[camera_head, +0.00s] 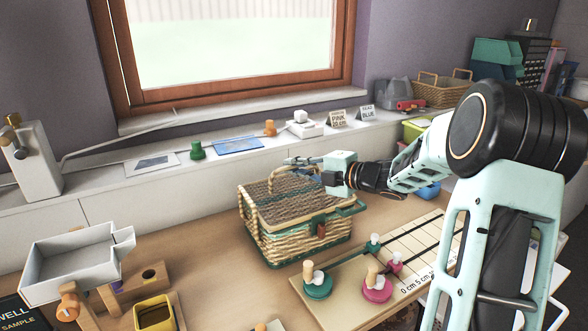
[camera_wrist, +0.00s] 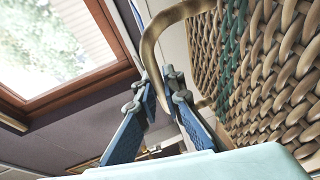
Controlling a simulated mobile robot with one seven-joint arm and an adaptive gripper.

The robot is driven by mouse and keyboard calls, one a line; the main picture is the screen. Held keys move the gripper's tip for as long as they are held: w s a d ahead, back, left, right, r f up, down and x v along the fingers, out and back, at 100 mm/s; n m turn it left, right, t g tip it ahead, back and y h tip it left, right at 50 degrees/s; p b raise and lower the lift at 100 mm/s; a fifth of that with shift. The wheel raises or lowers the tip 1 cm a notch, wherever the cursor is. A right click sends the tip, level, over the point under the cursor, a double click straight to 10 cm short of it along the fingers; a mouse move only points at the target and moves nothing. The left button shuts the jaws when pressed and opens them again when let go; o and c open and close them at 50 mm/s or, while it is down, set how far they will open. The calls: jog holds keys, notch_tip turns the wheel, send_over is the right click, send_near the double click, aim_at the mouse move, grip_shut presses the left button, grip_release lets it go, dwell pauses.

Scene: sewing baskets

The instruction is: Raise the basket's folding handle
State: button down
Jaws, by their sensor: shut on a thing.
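The wicker basket (camera_head: 297,240) stands on the wooden table, with tan weave, green bands and a red-and-green front catch. Its folding handle (camera_head: 273,180) shows as a tan arch above the lid; its exact tilt is hard to tell. In the wrist view the handle (camera_wrist: 150,45) is a smooth curved rod running down between the blue finger pads, beside the basket's weave (camera_wrist: 270,75). My gripper (camera_head: 308,167) is over the basket's back right and is shut on the handle; it also shows in the wrist view (camera_wrist: 158,98). The fingers partly hide the handle.
A board with cords and colored pegs (camera_head: 375,265) lies in front right of the basket. A grey tray (camera_head: 70,262) and a yellow box (camera_head: 154,313) are at the left. The window ledge (camera_head: 95,180) behind holds small items. Bare table lies left of the basket.

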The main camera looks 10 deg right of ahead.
jog(key=shift+s+f+b, duration=0.15)
jog(key=shift+f+b, duration=0.2)
jog(key=shift+b, duration=0.7)
jog(key=shift+s+d+r+t+y+b, duration=0.1)
jog(key=shift+s+r+t+y+b, duration=0.1)
jog(key=shift+t+y+b, duration=0.5)
jog(key=shift+r+n, duration=0.1)
jog(key=shift+n, duration=0.2)
jog(key=c, duration=2)
grip_release()
jog(key=shift+c, duration=0.2)
jog(key=v, duration=1.2)
jog(key=shift+s+r, duration=0.1)
jog(key=shift+r, duration=0.25)
